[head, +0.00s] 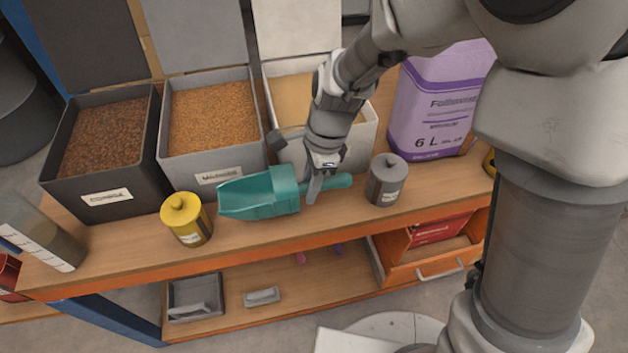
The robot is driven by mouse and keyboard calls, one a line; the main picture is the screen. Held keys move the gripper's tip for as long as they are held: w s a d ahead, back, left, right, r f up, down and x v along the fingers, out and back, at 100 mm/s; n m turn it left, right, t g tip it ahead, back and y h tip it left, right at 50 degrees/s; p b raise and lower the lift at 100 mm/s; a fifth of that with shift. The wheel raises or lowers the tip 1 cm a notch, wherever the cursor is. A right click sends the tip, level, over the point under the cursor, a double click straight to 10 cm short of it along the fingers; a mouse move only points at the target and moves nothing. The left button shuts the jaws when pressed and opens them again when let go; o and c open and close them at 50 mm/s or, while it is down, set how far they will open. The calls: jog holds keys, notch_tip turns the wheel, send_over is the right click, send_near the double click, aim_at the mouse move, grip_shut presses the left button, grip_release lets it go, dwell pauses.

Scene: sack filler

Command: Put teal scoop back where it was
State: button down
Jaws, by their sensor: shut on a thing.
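The teal scoop (262,193) is in the head view, in front of the open bins, with its open mouth to the left and its handle to the right. My gripper (313,194) is shut on the scoop around the handle end near the bowl. The scoop is over the front part of the wooden bench (130,250); I cannot tell whether it touches the top. My fingers hide part of the handle.
A yellow canister (186,219) stands left of the scoop and a grey canister (386,180) right of it. Behind are a dark bin (75,195), a grey bin (190,170), a pale bin (362,140) and a purple jug (432,110). A measuring container (45,240) stands at far left.

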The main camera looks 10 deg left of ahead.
jog(key=shift+f+b, duration=0.8)
jog(key=shift+f, duration=1.05)
jog(key=shift+f, duration=0.1)
jog(key=c, duration=0.7)
grip_release()
jog(key=shift+o, duration=0.2)
